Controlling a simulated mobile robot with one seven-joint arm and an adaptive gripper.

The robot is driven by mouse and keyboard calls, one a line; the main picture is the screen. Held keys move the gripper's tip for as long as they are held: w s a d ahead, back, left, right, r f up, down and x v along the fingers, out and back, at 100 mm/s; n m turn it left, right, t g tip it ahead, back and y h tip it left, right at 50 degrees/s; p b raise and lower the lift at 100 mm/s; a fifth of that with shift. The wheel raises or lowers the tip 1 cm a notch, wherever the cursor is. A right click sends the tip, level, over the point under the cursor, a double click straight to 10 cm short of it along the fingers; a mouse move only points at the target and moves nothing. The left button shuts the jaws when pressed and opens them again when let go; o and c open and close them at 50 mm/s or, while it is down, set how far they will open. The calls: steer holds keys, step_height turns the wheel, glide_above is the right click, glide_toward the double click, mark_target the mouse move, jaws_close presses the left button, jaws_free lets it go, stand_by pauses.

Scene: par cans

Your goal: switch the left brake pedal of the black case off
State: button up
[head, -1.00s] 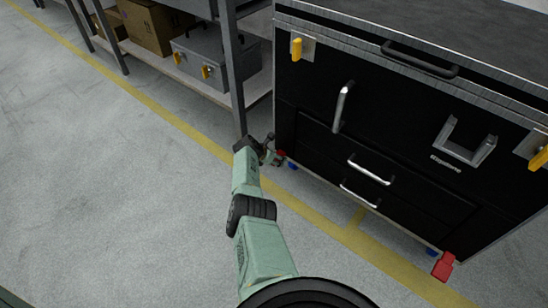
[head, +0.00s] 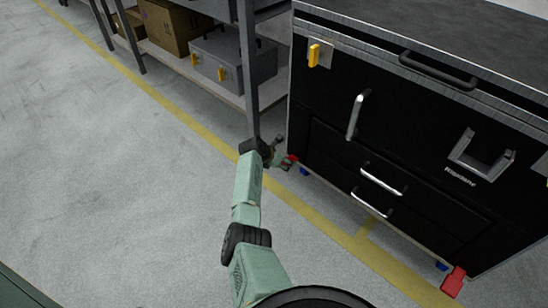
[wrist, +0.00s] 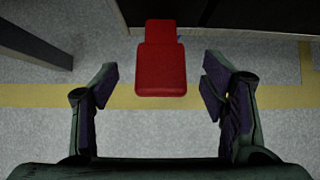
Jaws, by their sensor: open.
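The black case (head: 400,125) stands at the right in the head view. Its left brake pedal (head: 292,158) is a small red tab low at the case's left front corner, partly hidden by my gripper (head: 283,152). In the wrist view the red pedal (wrist: 161,62) sticks out from under the case, centred ahead of the fingers. My gripper (wrist: 160,88) is open and empty, with one finger on each side of the pedal's line. The pedal's near end is close to the fingertips; I cannot tell whether they touch.
A right red pedal (head: 453,281) sits at the case's other front corner. A grey shelf post (head: 249,70) stands left of the case, close to my arm. A yellow line (head: 200,130) crosses the floor, which is clear at the left.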

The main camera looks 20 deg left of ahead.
steer(key=v, duration=0.7)
steer(key=shift+s+r, duration=0.2)
steer(key=shift+r, duration=0.15)
